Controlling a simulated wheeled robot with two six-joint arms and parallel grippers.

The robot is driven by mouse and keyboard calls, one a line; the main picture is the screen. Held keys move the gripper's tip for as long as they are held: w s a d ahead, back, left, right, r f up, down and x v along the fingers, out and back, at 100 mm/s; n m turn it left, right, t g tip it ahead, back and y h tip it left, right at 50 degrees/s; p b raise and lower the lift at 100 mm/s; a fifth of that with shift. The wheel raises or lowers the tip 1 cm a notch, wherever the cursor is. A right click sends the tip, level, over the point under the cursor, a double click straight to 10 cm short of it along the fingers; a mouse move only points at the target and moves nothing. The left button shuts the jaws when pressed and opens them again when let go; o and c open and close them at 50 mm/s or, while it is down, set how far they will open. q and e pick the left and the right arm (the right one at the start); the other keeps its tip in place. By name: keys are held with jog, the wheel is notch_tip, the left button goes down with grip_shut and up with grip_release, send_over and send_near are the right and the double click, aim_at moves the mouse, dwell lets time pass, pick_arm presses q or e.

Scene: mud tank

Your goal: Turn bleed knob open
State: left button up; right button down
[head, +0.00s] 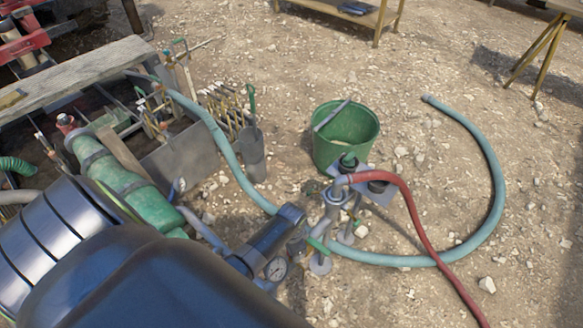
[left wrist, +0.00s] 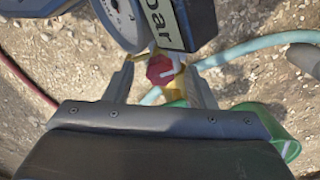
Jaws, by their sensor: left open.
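The red bleed knob (left wrist: 161,69) with a pale mark shows in the left wrist view, beside a yellow fitting and below a dark box lettered "bar" (left wrist: 165,22). My left gripper (left wrist: 160,72) is open, with one finger on each side of the knob in the picture. I see small gaps beside the knob and cannot tell whether the tips reach its depth. The knob and my left fingertips are hidden there, with my dark arm filling the lower left. My right gripper is not in view.
A green bucket (head: 345,150) stands behind the metal fittings (head: 333,205). A red hose (head: 412,208) and a blue-green hose (head: 492,180) run over the gravel at the right. A metal tank (head: 185,160) with pipes stands at the left. Gravel at the right is mostly clear.

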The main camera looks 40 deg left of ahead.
pick_arm(q)
jog(key=c, duration=1)
jog(key=shift+o, duration=0.2)
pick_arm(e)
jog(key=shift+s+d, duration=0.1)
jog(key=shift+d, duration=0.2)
